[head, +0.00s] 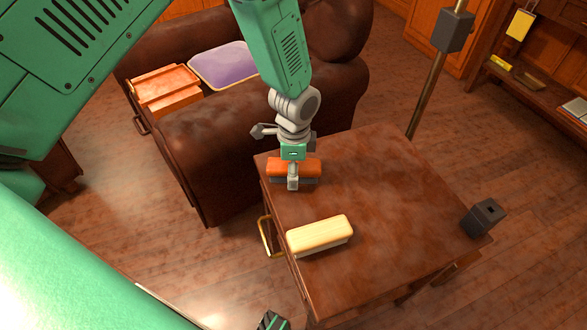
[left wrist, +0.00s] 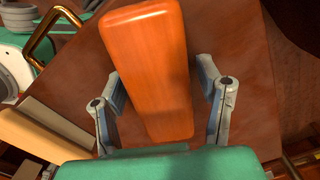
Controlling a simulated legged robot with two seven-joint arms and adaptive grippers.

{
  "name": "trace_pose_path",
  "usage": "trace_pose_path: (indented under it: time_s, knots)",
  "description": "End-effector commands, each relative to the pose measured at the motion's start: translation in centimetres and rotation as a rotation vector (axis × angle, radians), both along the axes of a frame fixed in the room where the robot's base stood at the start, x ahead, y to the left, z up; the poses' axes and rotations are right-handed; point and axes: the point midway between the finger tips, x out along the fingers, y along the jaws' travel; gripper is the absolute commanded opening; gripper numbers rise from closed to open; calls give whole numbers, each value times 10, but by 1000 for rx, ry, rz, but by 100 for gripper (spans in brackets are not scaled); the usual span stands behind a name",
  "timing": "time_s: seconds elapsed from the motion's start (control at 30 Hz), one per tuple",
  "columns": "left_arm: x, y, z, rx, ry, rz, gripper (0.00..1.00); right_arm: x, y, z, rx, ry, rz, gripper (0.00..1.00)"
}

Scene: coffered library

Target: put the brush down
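An orange-topped brush (head: 299,167) with a dark underside sits at the far left corner of the wooden table (head: 390,215). It appears to rest on the tabletop. My left gripper (head: 293,180) is lowered over it. In the left wrist view, the brush (left wrist: 150,65) lies between the two fingers of my left gripper (left wrist: 160,88). The fingers are spread, with a narrow gap on the right side; contact on the left side is unclear.
A pale yellow block (head: 320,232) with a lighter underside lies near the table's left edge. A dark box (head: 483,218) stands at the right corner. A brass handle (head: 267,237) sticks out from the table's left side. A brown armchair (head: 225,150) stands behind. The tabletop's middle is clear.

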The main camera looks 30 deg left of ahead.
Motion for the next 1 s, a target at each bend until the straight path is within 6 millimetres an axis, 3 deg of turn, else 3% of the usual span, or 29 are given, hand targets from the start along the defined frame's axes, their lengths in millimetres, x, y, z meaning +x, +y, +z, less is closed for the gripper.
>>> trace_pose_path:
  time_s: [0.27,0.37,0.7,1.0]
  knots:
    - [0,0,5,0,0,0,60,0,0,2,0,0,0,40]
    - [0,0,19,0,-1,0,60,0,0,7,0,0,0,40]
    - [0,-1,91,-1,-3,0,60,0,0,32,0,0,0,40]
    - [0,-2,121,0,0,0,60,0,0,40,0,0,0,40]
